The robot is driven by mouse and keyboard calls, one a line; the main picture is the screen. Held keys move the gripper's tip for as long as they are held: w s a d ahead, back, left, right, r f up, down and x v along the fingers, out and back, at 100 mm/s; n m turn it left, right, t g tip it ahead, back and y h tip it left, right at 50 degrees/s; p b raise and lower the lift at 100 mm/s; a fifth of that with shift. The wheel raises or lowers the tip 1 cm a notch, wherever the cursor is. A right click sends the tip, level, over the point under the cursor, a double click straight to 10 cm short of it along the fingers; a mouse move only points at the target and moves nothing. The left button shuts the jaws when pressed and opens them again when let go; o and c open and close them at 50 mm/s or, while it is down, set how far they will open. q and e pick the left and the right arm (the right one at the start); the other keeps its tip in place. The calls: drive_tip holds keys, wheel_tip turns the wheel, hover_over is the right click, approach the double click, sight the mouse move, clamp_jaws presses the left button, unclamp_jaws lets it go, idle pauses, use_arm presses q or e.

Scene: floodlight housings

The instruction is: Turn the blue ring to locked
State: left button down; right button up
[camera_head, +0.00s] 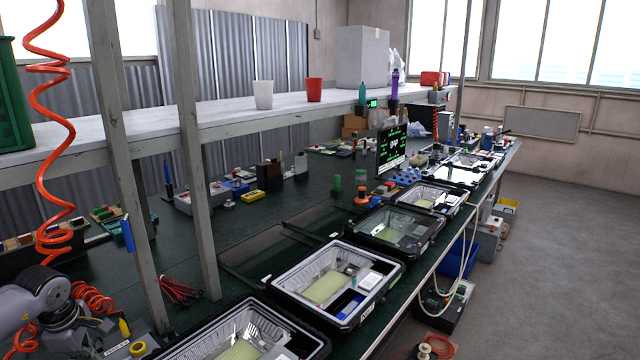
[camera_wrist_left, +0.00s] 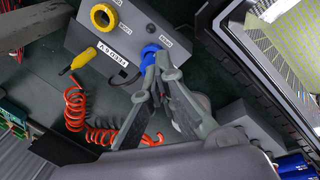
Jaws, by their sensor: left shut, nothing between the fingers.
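A grey box carries a blue ring (camera_wrist_left: 150,51) and a yellow ring (camera_wrist_left: 103,17), with white labels beside them. My left gripper (camera_wrist_left: 157,66) is shut and empty, its fingertips right at the lower edge of the blue ring. I cannot tell whether they touch it. The fingers hide part of the ring, and the small labels are too blurred to read its setting. I cannot make out the blue ring there. My right gripper is not in view.
A yellow-handled tool (camera_wrist_left: 84,59) and a coiled red hose (camera_wrist_left: 75,107) lie close to the box. A floodlight housing (camera_wrist_left: 265,65) stands to its right. Shelf posts (camera_head: 196,150) rise from the bench, and more housings (camera_head: 338,284) line its front edge.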

use_arm(q)
drive_tip(key=shift+n, duration=0.8)
drive_tip(key=b+x, duration=0.1)
drive_tip(key=x, duration=0.1)
drive_tip(key=s+b+x, duration=0.1)
drive_tip(key=b+x, duration=0.3)
drive_tip(key=shift+s+d+f, duration=0.1)
drive_tip(key=shift+d+f, duration=0.2)
drive_tip(key=shift+f, duration=0.3)
drive_tip(key=shift+a+r, duration=0.1)
drive_tip(key=shift+a, duration=0.05)
drive_tip(key=shift+a, duration=0.4)
drive_tip(key=shift+s+a+p, duration=0.15)
drive_tip(key=shift+a+p, duration=0.2)
drive_tip(key=shift+p, duration=0.05)
drive_tip(key=shift+a, duration=0.2)
drive_tip(key=shift+s+p, duration=0.3)
drive_tip(key=shift+s, duration=0.1)
